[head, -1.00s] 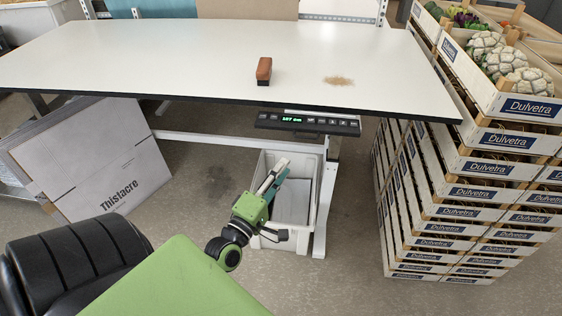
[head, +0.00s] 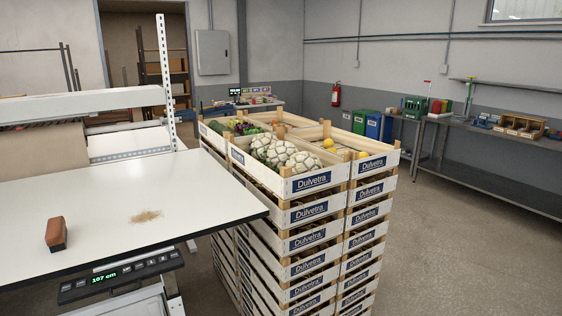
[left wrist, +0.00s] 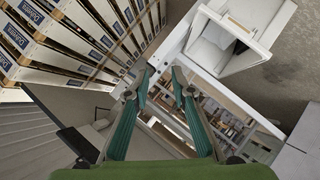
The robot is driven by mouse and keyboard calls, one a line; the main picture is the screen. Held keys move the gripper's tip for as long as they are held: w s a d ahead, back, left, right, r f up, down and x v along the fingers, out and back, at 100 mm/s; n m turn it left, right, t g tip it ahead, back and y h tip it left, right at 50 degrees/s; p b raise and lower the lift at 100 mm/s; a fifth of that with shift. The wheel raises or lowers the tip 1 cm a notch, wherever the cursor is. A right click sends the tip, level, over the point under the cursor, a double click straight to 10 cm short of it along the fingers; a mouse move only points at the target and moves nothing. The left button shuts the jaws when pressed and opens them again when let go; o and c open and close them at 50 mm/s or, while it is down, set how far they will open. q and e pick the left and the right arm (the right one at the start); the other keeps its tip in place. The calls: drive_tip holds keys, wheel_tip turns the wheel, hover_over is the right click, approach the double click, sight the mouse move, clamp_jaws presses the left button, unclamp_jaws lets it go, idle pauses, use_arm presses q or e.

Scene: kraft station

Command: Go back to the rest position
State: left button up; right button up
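My left gripper (left wrist: 163,76) shows in the left wrist view with its two green fingers apart and nothing between them. It is out of the head view. In the left wrist view, the stacked crates (left wrist: 78,42) are at the upper left and a white bin (left wrist: 235,40) is at the upper right, both apart from the fingers. My right gripper is in neither view.
A white table (head: 110,215) carries a brown brush-like block (head: 56,234) and a small tan pile (head: 147,216). Its control panel (head: 118,276) reads 107 cm. Tall crate stacks (head: 310,215) stand right of it. Floor at the right (head: 455,250) is clear.

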use_arm(q)
drive_tip(key=s+d+f+m+g, duration=0.3)
drive_tip(key=s+f+m, duration=0.1)
drive_tip(key=s+f, duration=0.55)
drive_tip(key=s+d+f+m+g, duration=0.3)
drive_tip(key=s+f+g, duration=0.1)
drive_tip(key=s+f, duration=0.5)
drive_tip(key=s+d+f+m+g, duration=0.1)
drive_tip(key=s+f+m+g, duration=0.1)
drive_tip(key=s, duration=0.6)
drive_tip(key=s+d+f+m+g, duration=0.1)
drive_tip(key=s+f+m+g, duration=0.1)
drive_tip(key=s+f+m, duration=0.2)
drive_tip(key=s+f+b, duration=0.1)
drive_tip(key=s+f, duration=0.1)
drive_tip(key=s, duration=0.2)
drive_tip(key=shift+d+f+g+h, duration=0.3)
drive_tip(key=shift+d+f, duration=0.1)
